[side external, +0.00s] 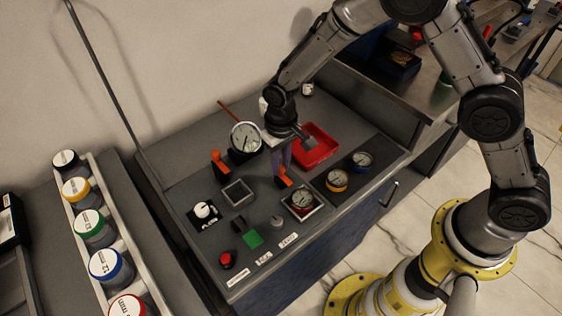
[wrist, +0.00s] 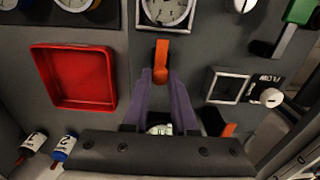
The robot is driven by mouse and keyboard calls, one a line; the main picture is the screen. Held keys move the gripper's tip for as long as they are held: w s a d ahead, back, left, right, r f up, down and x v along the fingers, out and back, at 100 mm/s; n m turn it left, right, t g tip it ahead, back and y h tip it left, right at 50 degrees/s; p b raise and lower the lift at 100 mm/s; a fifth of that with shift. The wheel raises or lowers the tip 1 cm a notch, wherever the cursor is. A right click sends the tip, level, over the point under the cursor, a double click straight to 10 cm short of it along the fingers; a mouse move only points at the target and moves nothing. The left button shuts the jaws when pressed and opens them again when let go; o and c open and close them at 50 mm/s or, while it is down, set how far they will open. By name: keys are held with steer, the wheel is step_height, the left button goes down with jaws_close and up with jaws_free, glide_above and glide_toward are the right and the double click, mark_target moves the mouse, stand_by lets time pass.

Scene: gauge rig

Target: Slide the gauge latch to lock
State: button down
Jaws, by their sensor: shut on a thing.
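An orange latch handle (wrist: 161,60) stands beside the square-framed gauge (wrist: 166,8) in the wrist view. In the side view my gripper (side external: 282,165) points down at the panel. The lower part of the handle is partly hidden between the fingers.
A red tray (wrist: 77,105) lies close by. A second orange handle (side external: 218,162) stands near a large upright dial (side external: 245,138). Two more gauges (side external: 361,159) sit on a dark plate. An open square frame (side external: 238,193), a white knob (side external: 203,211) and a red button (side external: 226,259) are on the panel.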

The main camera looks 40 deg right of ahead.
mark_target(288, 180)
stand_by(0.3)
steer(key=shift+s, duration=1.35)
steer(key=c, duration=0.7)
jaws_free()
step_height(288, 180, up, 14)
steer(key=shift+d, duration=0.1)
